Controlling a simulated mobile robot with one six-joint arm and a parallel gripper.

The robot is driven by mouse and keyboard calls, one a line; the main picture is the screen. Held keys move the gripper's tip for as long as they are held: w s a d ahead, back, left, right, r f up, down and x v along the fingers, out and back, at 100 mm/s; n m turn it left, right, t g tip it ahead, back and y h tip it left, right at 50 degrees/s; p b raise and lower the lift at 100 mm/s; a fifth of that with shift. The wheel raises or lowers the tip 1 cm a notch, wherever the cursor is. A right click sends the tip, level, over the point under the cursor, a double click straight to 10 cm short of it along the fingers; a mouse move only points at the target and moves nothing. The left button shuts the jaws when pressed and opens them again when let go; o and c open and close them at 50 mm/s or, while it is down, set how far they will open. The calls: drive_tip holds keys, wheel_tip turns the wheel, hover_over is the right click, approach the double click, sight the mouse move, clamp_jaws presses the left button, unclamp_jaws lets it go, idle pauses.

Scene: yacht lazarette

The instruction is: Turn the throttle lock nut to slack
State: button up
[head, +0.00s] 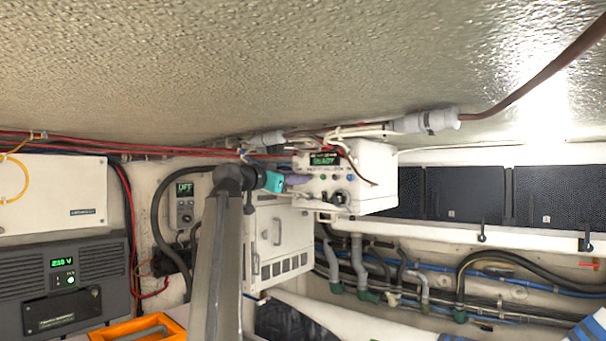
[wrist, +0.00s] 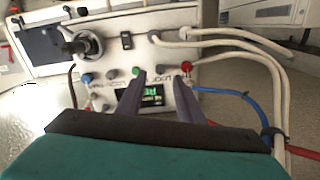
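A white control box (head: 373,160) hangs under the ceiling in the head view; its front panel (wrist: 110,57) fills the middle of the wrist view, appearing upside down. A dark round knob or nut with a grey collar (wrist: 84,43) sticks out from the panel at upper left; it also shows in the head view (head: 340,197). I cannot tell for sure whether it is the throttle lock nut. My gripper (wrist: 161,78) is open and empty, its two fingers apart in front of the panel near a small green display, away from the knob. In the head view my gripper (head: 304,180) is left of the box.
The panel has a black switch (wrist: 127,40), a red button (wrist: 186,66) and a blue one (wrist: 87,78). White cables (wrist: 240,38) and a blue cable (wrist: 238,102) run beside it. The textured ceiling (head: 250,70) is close above. A white vented cabinet (head: 278,240) stands below.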

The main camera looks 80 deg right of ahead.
drive_tip(key=p+x, duration=0.1)
drive_tip(key=x, duration=0.4)
drive_tip(key=shift+p, duration=0.3)
